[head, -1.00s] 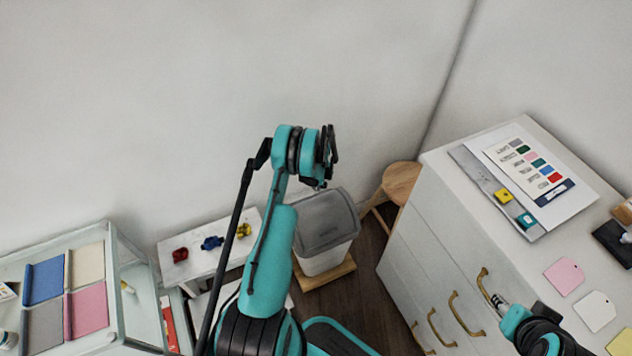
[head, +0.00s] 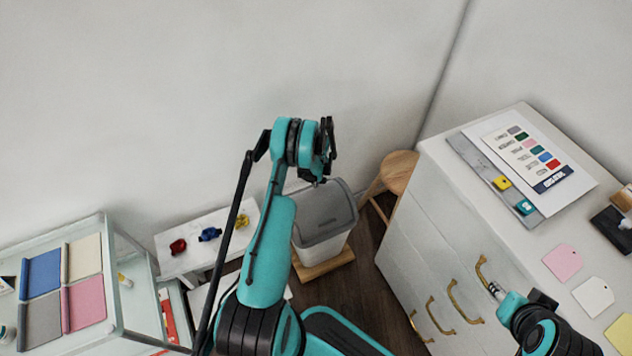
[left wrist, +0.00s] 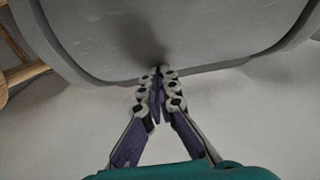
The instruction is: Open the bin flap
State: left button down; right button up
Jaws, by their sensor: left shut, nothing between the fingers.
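The bin (head: 320,250) has a white body and a grey lid with a flap (head: 327,212). It stands on a wooden base on the floor. My left gripper (head: 322,180) is above the bin in the head view, and my arm hides part of the bin's left side. In the left wrist view, the shut, empty fingers (left wrist: 158,74) point at the lower edge of the grey lid (left wrist: 190,30). A dark shadow lies on the lid at their tips; I cannot tell whether they touch. My right gripper (head: 495,289) is beside a brass drawer handle, small in view.
A white drawer cabinet (head: 440,215) with brass handles stands to the right, and a wooden stool (head: 398,172) behind the bin. A low white bench (head: 185,262) with small coloured items is left. A glass-sided case (head: 120,300) stands at the far left.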

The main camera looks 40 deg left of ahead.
pick_arm(q)
jog(key=shift+f, duration=0.4)
jog(key=shift+d+f, duration=0.1)
jog(key=shift+f, duration=0.85)
jog(key=shift+s+d+f, duration=0.2)
jog(key=shift+d+f, duration=0.1)
jog(key=shift+f, duration=0.4)
jog(key=shift+s+d+f, duration=0.15)
jog(key=shift+d+f, duration=0.15)
jog(key=shift+f, duration=0.35)
